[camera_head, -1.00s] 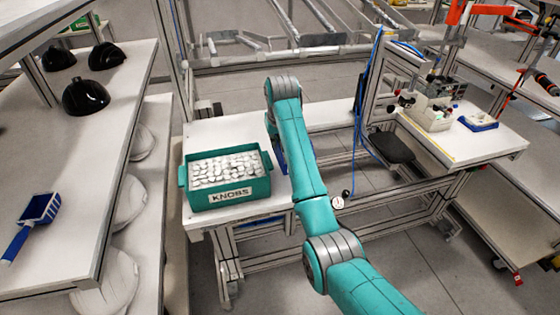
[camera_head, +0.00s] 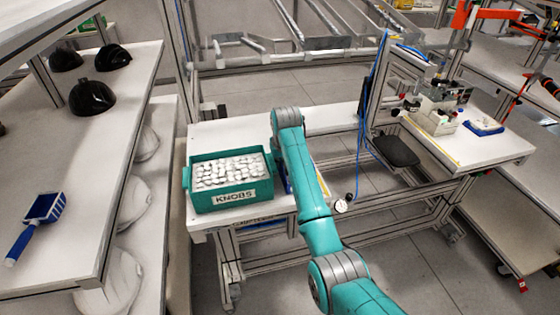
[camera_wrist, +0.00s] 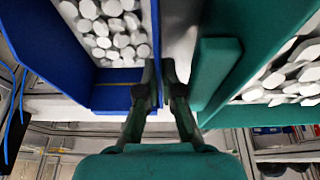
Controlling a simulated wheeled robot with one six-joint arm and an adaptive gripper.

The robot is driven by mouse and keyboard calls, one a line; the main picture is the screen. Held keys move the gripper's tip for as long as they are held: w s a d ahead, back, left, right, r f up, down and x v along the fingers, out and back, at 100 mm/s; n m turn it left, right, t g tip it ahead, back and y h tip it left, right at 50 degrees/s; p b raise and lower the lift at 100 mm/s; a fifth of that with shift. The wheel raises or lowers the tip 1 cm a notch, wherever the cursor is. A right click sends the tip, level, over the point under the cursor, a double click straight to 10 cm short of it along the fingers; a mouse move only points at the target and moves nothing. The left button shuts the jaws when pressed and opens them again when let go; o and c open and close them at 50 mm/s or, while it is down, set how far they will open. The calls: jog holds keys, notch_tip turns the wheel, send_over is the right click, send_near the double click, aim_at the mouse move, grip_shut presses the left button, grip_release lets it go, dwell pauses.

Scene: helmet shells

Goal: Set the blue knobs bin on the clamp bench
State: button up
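The blue knobs bin (camera_wrist: 75,87) fills the upper left of the wrist view, with white knobs inside. In the head view, only a blue sliver of it (camera_head: 287,181) shows beside my arm, right of the green bin; the rest is hidden. My gripper (camera_wrist: 162,78) has its fingers close together, one on each side of the blue bin's near-side wall, and appears shut on it. I cannot tell whether the bin touches the bench below. The clamp bench (camera_head: 480,148) is at the right, with clamp fixtures (camera_head: 437,108) on its top.
A green bin labelled KNOBS (camera_head: 230,181) stands close on the left, on a white table (camera_head: 215,132). A shelf (camera_head: 75,205) at the left holds black helmet shells (camera_head: 92,97) and a blue scoop (camera_head: 40,215). A blue tray (camera_head: 484,127) occupies part of the clamp bench.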

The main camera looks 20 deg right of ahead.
jog(key=shift+o, duration=0.5)
jog(key=shift+r, duration=0.2)
jog(key=v, duration=1.1)
jog(key=shift+s+r, duration=0.15)
jog(key=shift+r, duration=0.25)
jog(key=shift+s, duration=0.1)
